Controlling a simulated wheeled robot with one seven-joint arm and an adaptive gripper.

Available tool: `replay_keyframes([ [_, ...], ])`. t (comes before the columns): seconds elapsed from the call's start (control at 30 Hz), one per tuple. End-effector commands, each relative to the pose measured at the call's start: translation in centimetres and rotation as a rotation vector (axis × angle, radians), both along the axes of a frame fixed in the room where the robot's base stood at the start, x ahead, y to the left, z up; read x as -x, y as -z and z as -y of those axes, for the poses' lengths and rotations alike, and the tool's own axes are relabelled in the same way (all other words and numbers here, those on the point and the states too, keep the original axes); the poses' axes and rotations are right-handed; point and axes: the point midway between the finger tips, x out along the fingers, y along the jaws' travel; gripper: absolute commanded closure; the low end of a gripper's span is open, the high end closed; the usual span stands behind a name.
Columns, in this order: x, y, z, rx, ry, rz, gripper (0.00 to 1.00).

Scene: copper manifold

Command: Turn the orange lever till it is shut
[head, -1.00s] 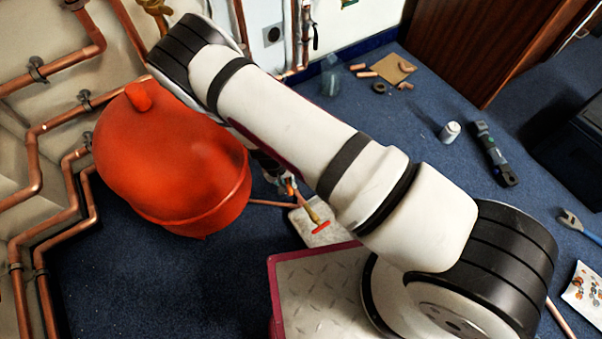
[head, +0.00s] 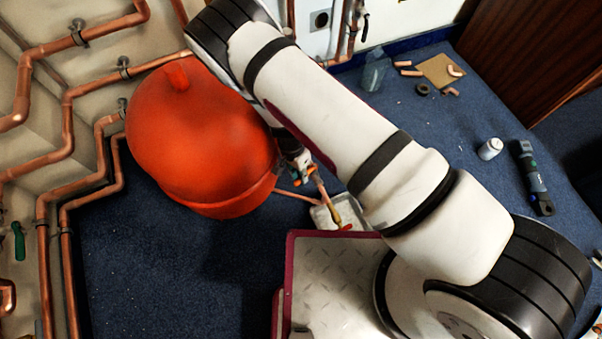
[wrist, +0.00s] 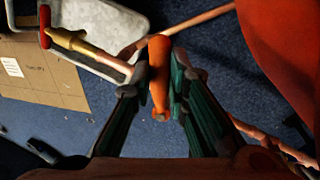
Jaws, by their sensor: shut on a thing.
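The orange lever (wrist: 158,75) stands between my fingertips in the wrist view, roughly upright in the picture, close to a copper pipe. My gripper (wrist: 157,88) is shut on it, with a dark green finger on each side. In the head view my gripper (head: 297,164) is small, beside the orange tank and mostly behind my arm. A bit of orange shows at its tip there. The lever's pivot is partly hidden, and I cannot tell its exact angle to the pipe.
The large orange tank (head: 200,135) is close beside my gripper. A brass valve with a red handle (wrist: 45,27) is on the other side. A cardboard sheet (wrist: 45,70) lies on the floor. Copper pipes (head: 65,130) line the left wall. Blue carpet (head: 130,270) is bare in front.

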Motion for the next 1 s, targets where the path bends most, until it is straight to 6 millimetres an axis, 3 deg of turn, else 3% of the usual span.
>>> replay_keyframes([
  [0.67, -0.04, 0.04, 0.06, 0.001, 0.061, 0.001, 1.0],
  [0.7, -0.04, 0.04, 0.06, 0.001, 0.061, 0.001, 0.78],
  [0.77, -0.04, 0.04, 0.06, 0.001, 0.061, 0.001, 0.65],
  [1.0, -0.06, 0.02, 0.05, 0.001, 0.061, 0.001, 0.65],
])
